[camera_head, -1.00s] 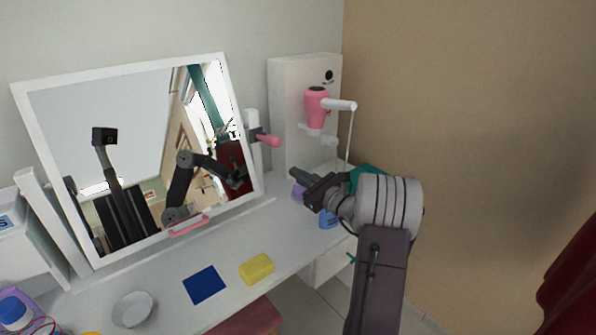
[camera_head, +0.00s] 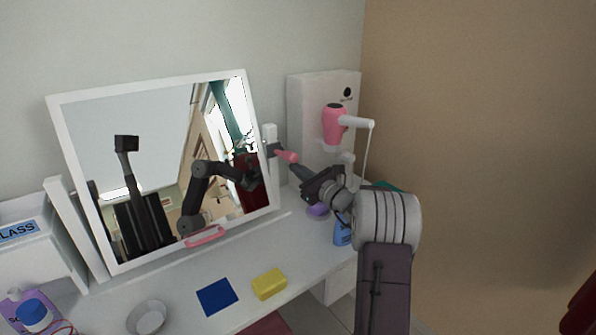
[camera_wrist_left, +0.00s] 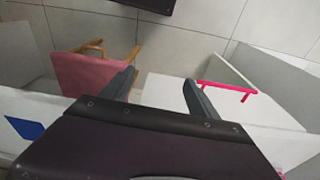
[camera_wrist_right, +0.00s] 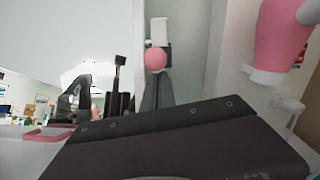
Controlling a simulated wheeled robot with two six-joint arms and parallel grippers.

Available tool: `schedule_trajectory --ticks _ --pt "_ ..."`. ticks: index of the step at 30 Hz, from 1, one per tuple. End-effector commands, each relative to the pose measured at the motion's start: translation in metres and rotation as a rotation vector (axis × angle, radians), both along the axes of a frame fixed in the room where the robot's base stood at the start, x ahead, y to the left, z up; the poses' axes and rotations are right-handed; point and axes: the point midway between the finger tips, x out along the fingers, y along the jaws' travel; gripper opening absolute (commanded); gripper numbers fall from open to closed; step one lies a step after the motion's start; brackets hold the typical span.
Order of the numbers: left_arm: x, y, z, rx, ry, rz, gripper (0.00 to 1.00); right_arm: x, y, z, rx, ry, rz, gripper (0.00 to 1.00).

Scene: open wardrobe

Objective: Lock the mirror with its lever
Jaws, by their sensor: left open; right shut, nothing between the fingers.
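The white-framed mirror (camera_head: 155,120) stands tilted on the white table, with a pink handle (camera_head: 205,236) at its lower edge. Its pink lever (camera_head: 286,155) sticks out from a white post (camera_head: 271,137) at the mirror's right side. My right gripper (camera_head: 293,166) is shut and empty, its tips just below the lever's free end. In the right wrist view the lever's round pink end (camera_wrist_right: 155,59) shows just beyond the closed fingers (camera_wrist_right: 157,88); contact cannot be told. My left gripper (camera_wrist_left: 157,84) is open and empty, away from the mirror.
A pink hair dryer (camera_head: 335,124) hangs on a white panel behind my right gripper. A purple item (camera_head: 318,210) and a blue bottle (camera_head: 342,231) stand below it. A yellow sponge (camera_head: 269,284), blue cloth (camera_head: 217,296) and white bowl (camera_head: 147,317) lie along the front.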

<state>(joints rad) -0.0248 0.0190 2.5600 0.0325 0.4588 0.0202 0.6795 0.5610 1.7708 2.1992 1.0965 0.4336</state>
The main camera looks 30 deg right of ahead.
Motion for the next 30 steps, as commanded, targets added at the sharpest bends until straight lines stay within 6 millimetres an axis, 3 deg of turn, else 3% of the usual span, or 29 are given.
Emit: schedule_trajectory --ticks 10,14,17,30 --pt "0.0 0.0 0.027 0.0 0.0 0.0 0.7 -0.001 0.0 0.014 -0.006 0.069 -0.001 0.0" --pt "0.0 0.0 0.049 0.0 0.0 0.0 0.7 -0.002 0.0 0.024 -0.011 0.121 -0.001 0.0" --pt "0.0 0.0 0.075 0.0 0.0 0.0 0.7 -0.001 0.0 0.037 -0.016 0.183 0.0 0.0" --pt "0.0 0.0 0.231 0.0 0.0 0.0 0.7 0.007 0.001 0.08 -0.042 0.542 0.001 0.0"
